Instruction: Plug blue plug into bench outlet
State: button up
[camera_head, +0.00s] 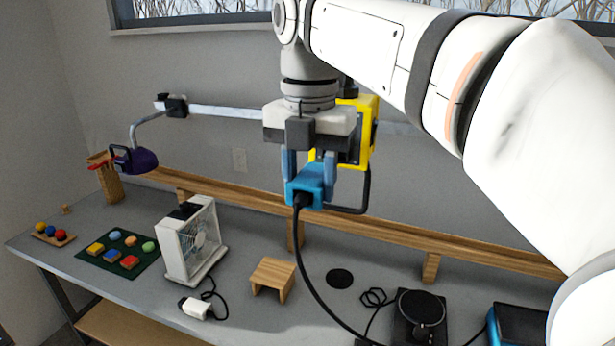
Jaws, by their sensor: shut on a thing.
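My gripper (309,172) is shut on the blue plug (306,194), held well above the bench in the middle of the view. The plug's cable end faces the camera, and its black cable hangs down to the bench front; its prong side is hidden. A yellow box (369,125) with dark side parts is just behind and right of my gripper, partly covered by it; it may be the bench outlet, but its socket face is hidden. I cannot tell whether the plug touches it.
The grey bench (240,290) holds a white fan (190,245), a white plug (196,308), a small wooden stand (272,279), a green mat with blocks (95,257) and a black round device (420,310). A wooden rail (390,232) runs along the back. A purple item (138,160) hangs at left.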

aim_at(317, 165)
jog(key=shift+w+d+p, duration=0.25)
jog(key=shift+w+d, duration=0.05)
jog(key=shift+w, duration=0.7)
jog(key=shift+w+d+p, duration=0.2)
jog(key=shift+w+d, duration=0.1)
jog(key=shift+w, duration=0.65)
jog(key=shift+w+d+p, duration=0.3)
jog(key=shift+w+p, duration=0.15)
jog(key=shift+w, duration=0.35)
jog(key=shift+w+d+p, duration=0.25)
jog(key=shift+w+p, duration=0.2)
jog(key=shift+w, duration=0.25)
jog(key=shift+w+d+p, duration=0.25)
jog(key=shift+w+p, duration=0.2)
jog(key=shift+w, duration=0.25)
jog(key=o, duration=1)
jog(key=shift+o, duration=0.9)
